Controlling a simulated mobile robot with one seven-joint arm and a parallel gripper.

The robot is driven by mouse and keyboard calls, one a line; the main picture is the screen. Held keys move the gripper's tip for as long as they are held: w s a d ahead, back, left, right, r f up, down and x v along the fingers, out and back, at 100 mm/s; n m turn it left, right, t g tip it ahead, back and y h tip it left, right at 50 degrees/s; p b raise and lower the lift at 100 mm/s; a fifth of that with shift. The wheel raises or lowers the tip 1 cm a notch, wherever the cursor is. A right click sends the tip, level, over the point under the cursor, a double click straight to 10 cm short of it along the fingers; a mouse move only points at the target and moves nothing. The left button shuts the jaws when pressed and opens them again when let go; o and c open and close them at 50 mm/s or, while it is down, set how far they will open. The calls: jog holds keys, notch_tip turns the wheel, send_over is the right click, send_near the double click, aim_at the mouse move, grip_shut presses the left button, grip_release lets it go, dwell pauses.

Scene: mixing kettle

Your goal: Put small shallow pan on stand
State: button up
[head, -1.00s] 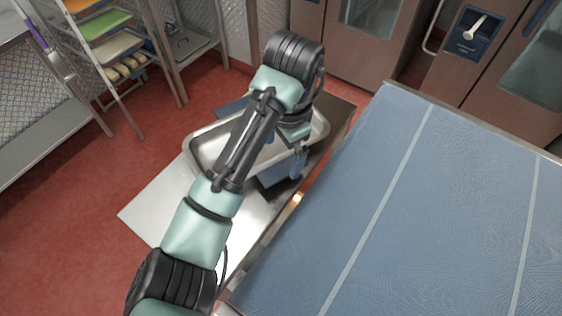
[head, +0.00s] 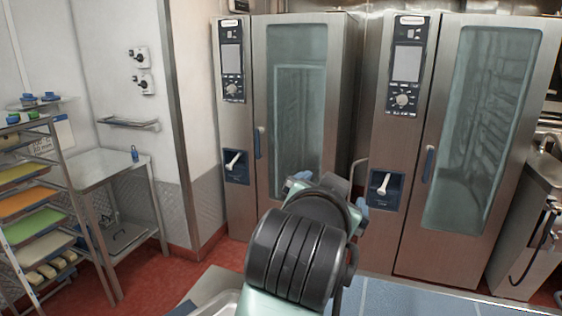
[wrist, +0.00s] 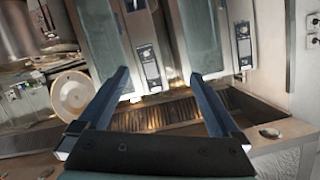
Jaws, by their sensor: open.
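A shallow metal pan (head: 228,304) shows only by its rim and a corner at the bottom edge of the head view; the rest is cut off or behind my arm. I cannot tell whether it is the small shallow pan. My gripper is open, with nothing between its two blue fingers (wrist: 158,76) in the wrist view. In the head view it is mostly hidden behind my wrist. A metal table-like stand (head: 112,170) is at the left; I cannot tell whether it is the task's stand.
Two tall ovens (head: 300,110) with glass doors stand ahead. A rack (head: 35,220) of coloured trays is at the far left. A blue worktop (head: 400,298) lies at the bottom right. Red floor (head: 165,275) is free between the rack and the ovens.

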jog(key=s+a+r+n+t, duration=0.15)
jog(key=s+r+t, duration=0.25)
jog(key=r, duration=0.4)
jog(key=s+r+n+t, duration=0.2)
jog(key=s+r+t, duration=0.1)
jog(key=r, duration=0.4)
jog(key=s+a+r+n+t+y, duration=0.2)
jog(key=s+a+r+t, duration=0.1)
jog(key=s+r, duration=0.1)
jog(key=s+a+r+n+t+y, duration=0.2)
jog(key=s+a+r+t, duration=0.1)
jog(key=s, duration=0.4)
jog(key=shift+s+r, duration=0.2)
jog(key=shift+r, duration=0.5)
